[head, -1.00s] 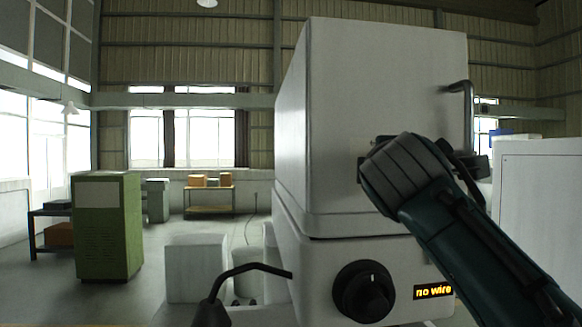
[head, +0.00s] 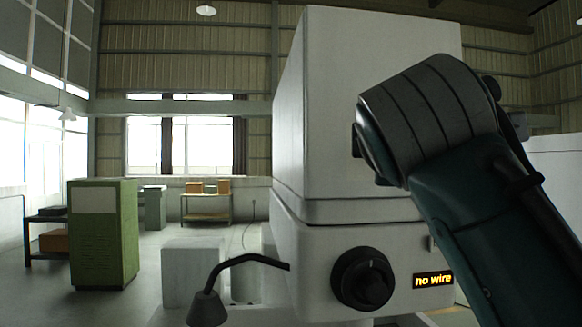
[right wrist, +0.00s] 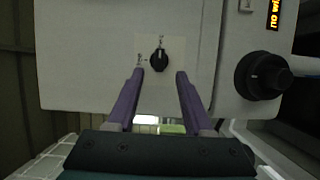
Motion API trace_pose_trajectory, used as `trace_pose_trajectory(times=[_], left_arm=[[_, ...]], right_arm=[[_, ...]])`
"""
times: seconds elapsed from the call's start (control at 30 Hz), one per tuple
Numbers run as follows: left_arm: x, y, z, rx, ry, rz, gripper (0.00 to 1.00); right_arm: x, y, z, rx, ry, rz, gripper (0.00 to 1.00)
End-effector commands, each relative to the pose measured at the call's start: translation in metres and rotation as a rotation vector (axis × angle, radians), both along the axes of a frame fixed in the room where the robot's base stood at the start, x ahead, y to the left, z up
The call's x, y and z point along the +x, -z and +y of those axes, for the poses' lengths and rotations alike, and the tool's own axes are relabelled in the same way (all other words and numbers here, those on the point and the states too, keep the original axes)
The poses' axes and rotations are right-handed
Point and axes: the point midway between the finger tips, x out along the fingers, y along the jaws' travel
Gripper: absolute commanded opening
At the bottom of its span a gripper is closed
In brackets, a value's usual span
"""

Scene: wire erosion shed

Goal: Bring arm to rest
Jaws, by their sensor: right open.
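My right arm (head: 430,120) comes in from the right in the head view, its bulky grey-and-teal link in front of the white machine (head: 340,110). Its gripper is hidden there. In the right wrist view my right gripper (right wrist: 160,73) is open, its two purple fingers apart with nothing between them that they hold. A small black knob (right wrist: 159,59) on a pale panel shows beyond the fingertips; whether the tips touch the panel I cannot tell. My left gripper is not in view.
The machine has a large black dial (head: 362,278) and a display (head: 433,281) reading "no wire". A black bent lever (head: 240,262) sticks out to its left. A green cabinet (head: 103,235) and a shelf cart (head: 207,205) stand farther back, with open floor between.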

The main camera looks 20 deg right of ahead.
Motion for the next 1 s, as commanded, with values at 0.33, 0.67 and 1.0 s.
trace_pose_trajectory(times=[0.33,0.67,1.0], left_arm=[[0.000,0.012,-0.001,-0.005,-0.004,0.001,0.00],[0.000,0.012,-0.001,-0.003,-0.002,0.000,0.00],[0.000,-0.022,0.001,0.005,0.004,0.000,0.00]], right_arm=[[-0.019,0.000,0.014,-0.001,0.000,0.001,0.51],[-0.018,-0.001,0.014,-0.001,0.000,0.001,0.51],[-0.053,0.113,0.025,0.467,-0.065,0.165,0.51]])
